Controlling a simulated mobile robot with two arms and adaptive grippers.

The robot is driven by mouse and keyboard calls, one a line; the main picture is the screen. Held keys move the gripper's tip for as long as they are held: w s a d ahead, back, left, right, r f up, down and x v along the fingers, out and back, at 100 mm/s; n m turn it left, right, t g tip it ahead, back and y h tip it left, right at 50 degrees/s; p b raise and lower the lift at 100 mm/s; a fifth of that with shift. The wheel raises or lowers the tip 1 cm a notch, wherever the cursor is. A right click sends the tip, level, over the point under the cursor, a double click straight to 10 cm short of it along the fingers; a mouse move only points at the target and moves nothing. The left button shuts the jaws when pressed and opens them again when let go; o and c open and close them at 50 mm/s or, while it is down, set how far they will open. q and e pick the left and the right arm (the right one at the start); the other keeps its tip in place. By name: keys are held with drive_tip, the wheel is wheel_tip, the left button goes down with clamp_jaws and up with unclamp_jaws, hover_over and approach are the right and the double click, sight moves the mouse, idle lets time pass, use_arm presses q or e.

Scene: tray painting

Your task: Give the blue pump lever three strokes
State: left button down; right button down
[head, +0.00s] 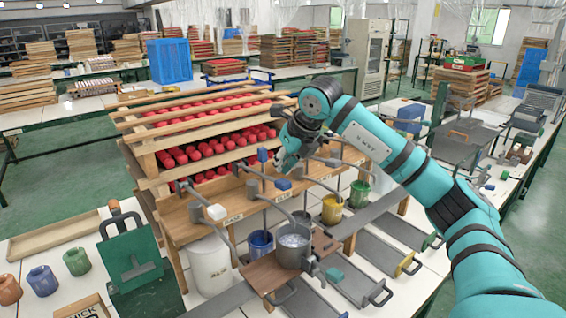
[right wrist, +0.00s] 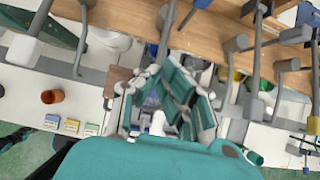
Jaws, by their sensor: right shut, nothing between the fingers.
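The pump levers are thin grey rods on a wooden shelf. A blue block (head: 283,184) sits at the end of one, and a second blue block (head: 262,155) shows a little behind it to the left. A white block (head: 216,212) ends the lever at the left. My right gripper (head: 284,160) is just above the front blue block in the head view, its fingers shut and empty. I cannot tell whether it touches the block. In the right wrist view the closed fingers (right wrist: 172,105) point towards the shelf. My left gripper is not in view.
Below the shelf stand a white bucket (head: 210,266), a blue can (head: 260,244), a grey pail (head: 293,246) on a brown board, a yellow can (head: 332,209) and a green can (head: 360,194). A rack of red rollers (head: 215,145) rises behind the shelf.

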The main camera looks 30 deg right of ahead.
drive_tip(key=shift+f+b, duration=3.4)
drive_tip(key=shift+f, duration=1.55)
wheel_tip(320, 180, up, 11)
drive_tip(key=p, duration=0.8)
drive_tip(key=shift+p, duration=0.4)
drive_tip(key=shift+s+f, duration=0.1)
drive_tip(key=shift+f, duration=0.05)
